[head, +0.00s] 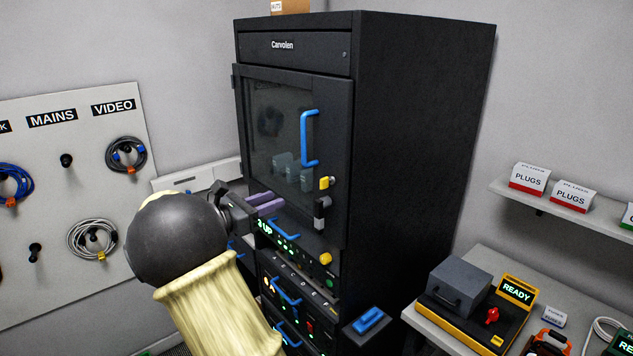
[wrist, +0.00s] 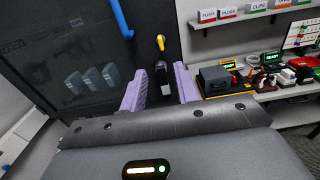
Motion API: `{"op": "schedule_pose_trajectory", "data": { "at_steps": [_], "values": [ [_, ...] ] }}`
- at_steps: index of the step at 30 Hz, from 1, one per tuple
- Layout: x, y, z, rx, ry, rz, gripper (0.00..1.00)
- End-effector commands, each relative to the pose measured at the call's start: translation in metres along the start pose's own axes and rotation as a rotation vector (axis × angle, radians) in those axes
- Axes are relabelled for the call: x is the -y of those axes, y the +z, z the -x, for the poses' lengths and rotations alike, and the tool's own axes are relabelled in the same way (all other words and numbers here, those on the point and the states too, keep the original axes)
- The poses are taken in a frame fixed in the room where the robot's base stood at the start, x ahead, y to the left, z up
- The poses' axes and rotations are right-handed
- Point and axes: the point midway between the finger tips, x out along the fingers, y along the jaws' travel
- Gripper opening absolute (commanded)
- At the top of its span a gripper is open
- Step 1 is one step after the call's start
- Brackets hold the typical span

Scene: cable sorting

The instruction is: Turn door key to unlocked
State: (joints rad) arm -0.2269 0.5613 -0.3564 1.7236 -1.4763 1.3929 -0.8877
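The dark cabinet door (head: 280,150) is closed or nearly closed, with a glass pane and a blue handle (head: 310,138). My gripper (head: 276,201) is left of the key and a little lower in the head view. Its two purple fingers are apart with nothing held.
Below the door are rack units with blue handles and a second yellow piece (head: 326,258). A bench (head: 455,262) with a yellow-and-grey device stands right of the cabinet. A cable board (head: 60,215) hangs at left. Space before the door is free around my gripper.

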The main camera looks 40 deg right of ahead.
Motion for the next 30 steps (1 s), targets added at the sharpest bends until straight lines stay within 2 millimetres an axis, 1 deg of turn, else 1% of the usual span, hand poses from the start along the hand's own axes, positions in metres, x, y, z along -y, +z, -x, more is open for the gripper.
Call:
{"op": "schedule_pose_trajectory", "data": {
  "at_steps": [1,3,21,25,30],
  "values": [
    [0.001,0.003,-0.01,0.0,-0.004,0.001,0.31],
    [0.001,0.003,-0.022,0.0,-0.005,0.001,0.31],
    [0.001,0.003,-0.127,-0.001,-0.003,0.001,0.31],
    [0.0,0.002,-0.141,-0.001,-0.001,0.0,0.31],
    [0.0,0.0,-0.146,-0.001,0.001,-0.001,0.31]
  ]
}}
